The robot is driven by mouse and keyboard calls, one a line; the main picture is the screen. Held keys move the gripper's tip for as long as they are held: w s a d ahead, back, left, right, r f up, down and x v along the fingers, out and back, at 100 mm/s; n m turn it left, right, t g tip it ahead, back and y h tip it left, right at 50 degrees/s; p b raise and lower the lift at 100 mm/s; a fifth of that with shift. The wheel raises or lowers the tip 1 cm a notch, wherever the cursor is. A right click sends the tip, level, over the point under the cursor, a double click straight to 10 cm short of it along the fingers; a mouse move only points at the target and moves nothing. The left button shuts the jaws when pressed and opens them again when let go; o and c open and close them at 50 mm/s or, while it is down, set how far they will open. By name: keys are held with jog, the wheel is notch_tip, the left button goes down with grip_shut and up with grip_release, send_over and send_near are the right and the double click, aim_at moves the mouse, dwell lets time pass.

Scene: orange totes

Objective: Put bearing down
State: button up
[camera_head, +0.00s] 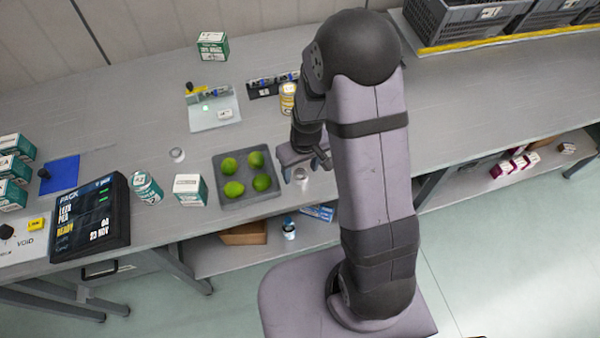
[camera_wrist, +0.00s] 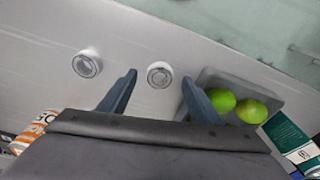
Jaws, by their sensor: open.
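My gripper (camera_head: 303,167) is open above the bench, just right of the grey tray (camera_head: 228,203) of limes. In the wrist view its two fingertips (camera_wrist: 160,79) stand apart with nothing clasped. A small round metal bearing (camera_wrist: 159,75) lies on the bench between and just beyond the fingertips, and no finger visibly touches it. It also shows below the gripper in the head view (camera_head: 300,176). A second similar round piece (camera_wrist: 86,65) lies to the left in the wrist view; my arm seems to hide it in the head view.
Limes (camera_wrist: 250,110) fill the tray close to one finger. Left of the tray are a small box (camera_head: 190,190), a can (camera_head: 146,187) and another round metal piece (camera_head: 177,154). The bench's front edge is close.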

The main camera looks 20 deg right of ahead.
aim_at(301, 175)
jog(key=shift+w+f, duration=0.1)
jog(key=shift+f, duration=0.55)
jog(key=c, duration=1.3)
jog(key=shift+r, duration=0.2)
jog(key=shift+r+b, duration=0.95)
jog(key=shift+r, duration=3.9)
